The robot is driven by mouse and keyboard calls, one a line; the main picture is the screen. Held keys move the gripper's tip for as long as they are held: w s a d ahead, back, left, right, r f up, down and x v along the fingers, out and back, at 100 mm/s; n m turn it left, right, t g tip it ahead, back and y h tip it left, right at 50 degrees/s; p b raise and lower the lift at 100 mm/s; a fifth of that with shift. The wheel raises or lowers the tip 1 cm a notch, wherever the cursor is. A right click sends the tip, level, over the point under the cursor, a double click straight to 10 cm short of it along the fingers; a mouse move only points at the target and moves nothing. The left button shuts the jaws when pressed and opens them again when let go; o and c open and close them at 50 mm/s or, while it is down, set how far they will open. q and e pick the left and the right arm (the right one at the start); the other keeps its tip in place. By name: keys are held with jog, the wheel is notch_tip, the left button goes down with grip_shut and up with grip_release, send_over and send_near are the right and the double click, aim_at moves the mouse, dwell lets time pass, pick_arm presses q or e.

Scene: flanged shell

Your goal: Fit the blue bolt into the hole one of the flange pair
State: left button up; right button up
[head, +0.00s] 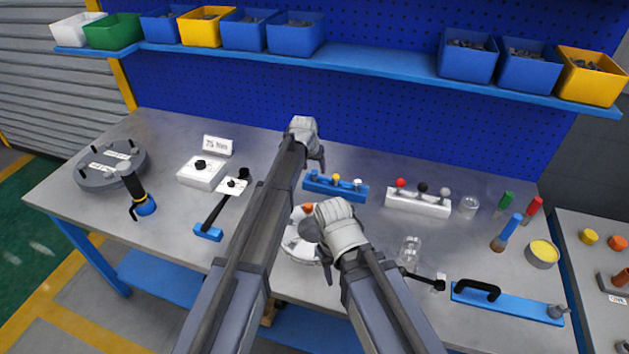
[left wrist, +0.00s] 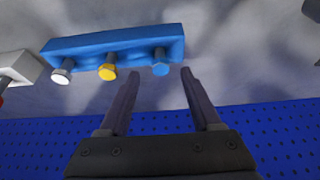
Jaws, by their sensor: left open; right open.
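A blue block (head: 345,192) on the bench holds a row of bolts: white, yellow and blue. The blue bolt (left wrist: 160,68) stands at the right end of the row in the left wrist view. My left gripper (head: 317,160) is over that end of the block. In the left wrist view its open fingers (left wrist: 160,75) lie either side of the blue bolt, apart from it. A pale round part (head: 298,246) with an orange spot, possibly the flange pair, lies partly hidden under my right gripper (head: 325,232). Its hole labels cannot be read. The right gripper is open; its fingertips are mostly hidden.
A white block (head: 418,204) with red, black and grey knobs stands right of the blue block. A grey disc (head: 85,180) lies far left. Bins (head: 295,38) line the shelf above.

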aim_at(314, 172)
pick_arm(q)
jog(key=b+x, duration=0.3)
jog(key=x, duration=0.1)
jog(key=shift+a+f, duration=0.1)
jog(key=shift+f, duration=0.1)
pick_arm(e)
notch_tip(314, 172, down, 4)
jog(key=shift+f, duration=0.1)
pick_arm(q)
jog(key=shift+r, duration=0.1)
jog(key=shift+s, duration=0.1)
pick_arm(e)
jog(key=shift+r, duration=0.2)
pick_arm(q)
grip_shut()
